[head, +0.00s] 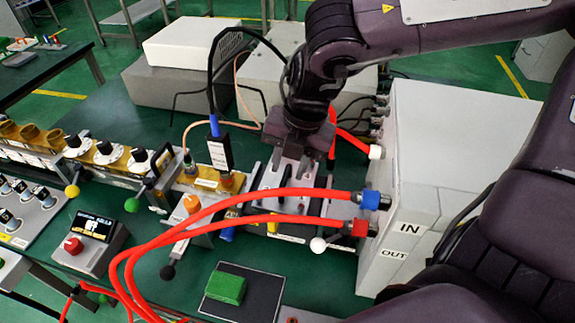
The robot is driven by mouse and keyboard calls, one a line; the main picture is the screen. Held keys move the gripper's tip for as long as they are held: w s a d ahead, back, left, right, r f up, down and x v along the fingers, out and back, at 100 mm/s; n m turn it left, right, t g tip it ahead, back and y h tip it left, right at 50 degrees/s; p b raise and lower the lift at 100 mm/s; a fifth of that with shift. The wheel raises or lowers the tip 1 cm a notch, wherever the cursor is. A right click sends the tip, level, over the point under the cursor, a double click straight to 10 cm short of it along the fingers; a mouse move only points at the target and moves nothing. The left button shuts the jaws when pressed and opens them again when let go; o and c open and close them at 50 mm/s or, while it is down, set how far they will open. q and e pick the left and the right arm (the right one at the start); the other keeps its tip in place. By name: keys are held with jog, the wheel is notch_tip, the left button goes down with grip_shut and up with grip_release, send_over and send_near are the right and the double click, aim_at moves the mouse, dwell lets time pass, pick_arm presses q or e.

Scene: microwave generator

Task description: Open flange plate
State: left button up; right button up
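My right gripper (290,168) points down over a light metal plate section (270,182) of the waveguide line, in the middle of the view. This section seems to be the flange plate, but its outline is partly hidden by the gripper and the red hoses. The fingertips are at or just above the metal; I cannot tell whether they touch it or hold anything. The finger gap is too small and too covered to read. My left gripper is not in view.
Red hoses (240,203) arch in front of the line to the grey IN/OUT box (420,180) at right. A black cable loops behind the gripper. A black knob lever (168,271) and white ball knob (318,245) stick out. A green block (226,287) lies on a dark pad in front.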

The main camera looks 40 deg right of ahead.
jog(key=shift+w+f, duration=0.25)
jog(key=shift+f, duration=0.6)
grip_shut()
